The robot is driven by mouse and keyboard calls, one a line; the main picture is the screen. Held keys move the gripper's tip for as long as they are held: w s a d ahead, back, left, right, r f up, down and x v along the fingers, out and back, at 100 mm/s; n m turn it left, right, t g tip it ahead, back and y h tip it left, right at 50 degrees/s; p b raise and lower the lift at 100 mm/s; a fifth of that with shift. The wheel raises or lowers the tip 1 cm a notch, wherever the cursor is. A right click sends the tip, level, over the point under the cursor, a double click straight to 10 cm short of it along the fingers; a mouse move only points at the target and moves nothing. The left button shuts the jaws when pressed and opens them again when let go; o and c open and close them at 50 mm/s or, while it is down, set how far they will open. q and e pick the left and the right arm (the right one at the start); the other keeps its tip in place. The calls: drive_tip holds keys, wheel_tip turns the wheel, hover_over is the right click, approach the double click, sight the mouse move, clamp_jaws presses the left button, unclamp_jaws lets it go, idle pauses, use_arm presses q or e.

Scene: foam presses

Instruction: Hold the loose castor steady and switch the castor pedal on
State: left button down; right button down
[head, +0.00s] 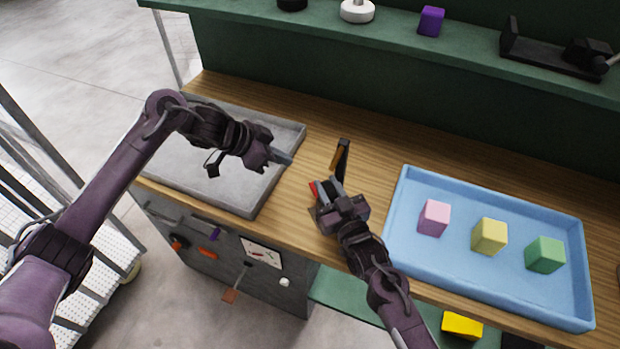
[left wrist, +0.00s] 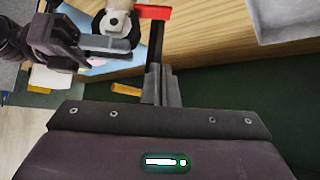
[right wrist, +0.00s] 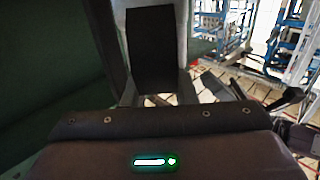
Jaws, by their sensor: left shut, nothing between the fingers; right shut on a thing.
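My right gripper hides much of the castor in the head view.
A grey tray (head: 258,205) lies under my left arm. A blue tray (head: 395,235) with a pink, a yellow and a green block stands to the right. A green shelf (head: 400,35) runs along the back.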

use_arm(q)
hover_over(310, 184)
wheel_tip(310, 184, down, 7)
drive_tip(key=f, duration=0.3)
drive_tip(key=shift+s, duration=0.4)
drive_tip(key=shift+f, duration=0.45)
drive_tip(key=shift+w+a+f, duration=0.1)
drive_tip(key=shift+w+f, duration=0.05)
drive_tip(key=shift+f, duration=0.35)
drive_tip(key=shift+w+a+f, duration=0.1)
drive_tip(key=shift+f, duration=0.35)
drive_tip(key=shift+w+a+f, duration=0.1)
drive_tip(key=shift+f, duration=0.35)
drive_tip(key=shift+r, duration=0.1)
drive_tip(key=shift+d+r, duration=0.1)
drive_tip(key=shift+r, duration=0.8)
drive_tip(key=shift+r, duration=0.1)
